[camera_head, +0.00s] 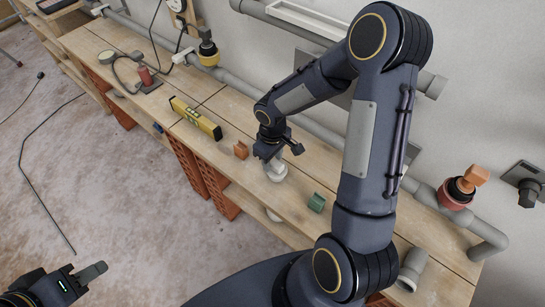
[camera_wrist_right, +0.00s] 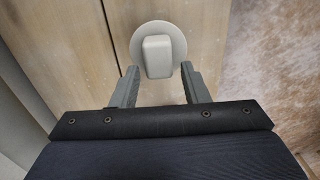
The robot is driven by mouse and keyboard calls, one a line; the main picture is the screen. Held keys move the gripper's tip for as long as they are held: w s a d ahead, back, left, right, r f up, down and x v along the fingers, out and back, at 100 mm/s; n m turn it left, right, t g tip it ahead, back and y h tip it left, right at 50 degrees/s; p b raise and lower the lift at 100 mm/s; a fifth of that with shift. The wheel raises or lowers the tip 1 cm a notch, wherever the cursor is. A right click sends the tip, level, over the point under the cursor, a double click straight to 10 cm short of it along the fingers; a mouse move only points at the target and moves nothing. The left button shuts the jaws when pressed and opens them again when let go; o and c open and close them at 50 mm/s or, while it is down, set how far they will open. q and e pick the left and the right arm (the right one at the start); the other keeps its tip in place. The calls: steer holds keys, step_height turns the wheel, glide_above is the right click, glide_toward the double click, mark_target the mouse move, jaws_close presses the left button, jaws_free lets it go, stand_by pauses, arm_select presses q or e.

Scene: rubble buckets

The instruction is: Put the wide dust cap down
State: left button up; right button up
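The wide dust cap (camera_head: 277,173) is a pale grey-white round disc with a block-shaped grip. It appears to rest on the wooden workbench (camera_head: 236,120), near its front edge. It also shows in the right wrist view (camera_wrist_right: 158,57), just ahead of the fingers. My right gripper (camera_head: 279,156) is right at the cap. In the wrist view its two fingers (camera_wrist_right: 160,75) stand apart on either side of the grip, with gaps visible. My left gripper (camera_head: 92,273) is low at the left, over the floor and away from the bench.
An orange block (camera_head: 241,150) and a green piece (camera_head: 316,202) lie on either side of the cap. A yellow level (camera_head: 195,118) lies further left. Grey pipes (camera_head: 240,84) run along the wall. A red pot-like fitting (camera_head: 455,193) is at the right. Terracotta bricks (camera_head: 205,175) sit below.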

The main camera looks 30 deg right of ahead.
mark_target(273, 161)
steer(key=shift+o, duration=0.3)
steer(key=shift+r, duration=0.15)
step_height(273, 161, up, 12)
steer(key=s+a+r+m+t+y, duration=0.2)
steer(key=s+r+m, duration=0.1)
steer(key=s, duration=0.6)
steer(key=s+a+r+m+t+y, duration=0.1)
steer(key=s+r+m+t, duration=0.2)
steer(key=s, duration=0.7)
step_height(273, 161, up, 2)
steer(key=shift+a+r+t+y, duration=0.25)
steer(key=shift+a+t+y, duration=0.05)
steer(key=shift+a+y, duration=0.1)
steer(key=shift+c, duration=0.3)
